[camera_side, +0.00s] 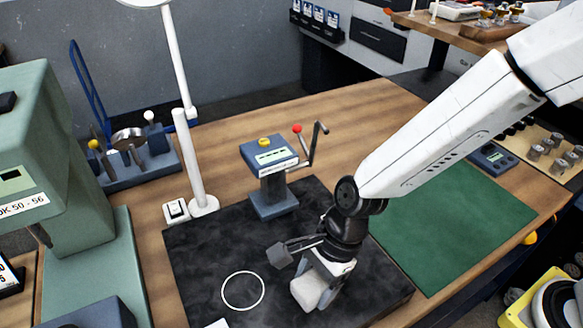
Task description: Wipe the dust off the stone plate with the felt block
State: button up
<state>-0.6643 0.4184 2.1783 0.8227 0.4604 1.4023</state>
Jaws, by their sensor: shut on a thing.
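The stone plate (205,262) is a black slab on the wooden bench, with paler, cloudy grey patches across its top that look like dust. My gripper (324,270) is over the right half of the plate, pointing down. It is shut on the felt block (312,291), a pale whitish block. The block is at or just above the plate's surface; I cannot tell whether it touches. The fingers hide part of the block, and my wrist hides part of the plate behind it.
A white ring (243,291) is on the plate left of the block. A blue-grey device with a crank (272,180) stands at the plate's back edge, near a white lamp post (190,160). A green mat (455,222) lies to the right. A green machine (70,170) stands left.

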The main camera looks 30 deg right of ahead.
aim_at(320, 317)
jog(key=shift+s, duration=2)
notch_tip(320, 317, up, 8)
jog(key=shift+w, duration=0.15)
jog(key=shift+r, duration=0.1)
